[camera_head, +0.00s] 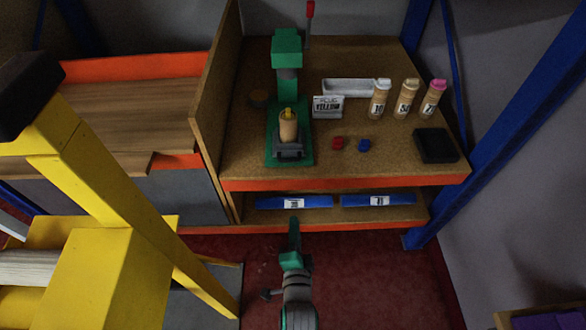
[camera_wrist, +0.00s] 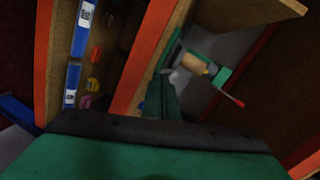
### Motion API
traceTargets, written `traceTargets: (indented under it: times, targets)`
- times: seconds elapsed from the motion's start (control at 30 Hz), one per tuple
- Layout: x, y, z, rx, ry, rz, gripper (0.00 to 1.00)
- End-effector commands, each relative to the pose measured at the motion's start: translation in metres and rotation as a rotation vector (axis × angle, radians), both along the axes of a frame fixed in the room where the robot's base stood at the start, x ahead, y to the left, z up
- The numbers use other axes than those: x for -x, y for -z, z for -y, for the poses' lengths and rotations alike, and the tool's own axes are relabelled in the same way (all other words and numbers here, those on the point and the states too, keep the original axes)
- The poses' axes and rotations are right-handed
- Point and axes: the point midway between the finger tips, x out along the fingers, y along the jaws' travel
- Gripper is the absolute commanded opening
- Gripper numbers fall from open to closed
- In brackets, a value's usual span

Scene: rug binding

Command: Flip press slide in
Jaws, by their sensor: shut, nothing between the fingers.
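The green press (camera_head: 287,50) stands on the upper shelf, with a red-tipped lever (camera_head: 309,12) behind it. Its dark grey slide (camera_head: 288,152) sits at the front of the green base and carries an upright tan cylinder (camera_head: 288,128) with a yellow top. The slide is forward of the press head, not beneath it. My gripper (camera_head: 294,225) is shut and empty, in front of the lower shelf and below the press. In the wrist view my gripper's fingers (camera_wrist: 165,95) point toward the shelf, and the tan cylinder (camera_wrist: 195,63) shows beyond them.
On the upper shelf (camera_head: 245,150) are red (camera_head: 338,143) and blue (camera_head: 364,145) pieces, several labelled bottles (camera_head: 407,98), a sign (camera_head: 327,106), a white tray (camera_head: 350,87) and a black block (camera_head: 436,145). Blue labelled bins (camera_head: 294,203) line the lower shelf. A yellow stand (camera_head: 110,260) is at left.

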Motion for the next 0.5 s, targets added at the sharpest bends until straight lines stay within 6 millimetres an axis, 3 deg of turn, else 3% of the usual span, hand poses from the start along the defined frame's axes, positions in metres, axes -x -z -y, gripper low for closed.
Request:
traceTargets:
  times: [0.03,0.2,0.5]
  targets:
    - [-0.018,-0.008,0.003,-0.059,0.012,0.008,0.00]
    - [-0.054,-0.024,0.006,-0.226,0.040,0.007,0.00]
    - [-0.069,-0.031,0.006,-0.307,0.050,0.003,0.00]
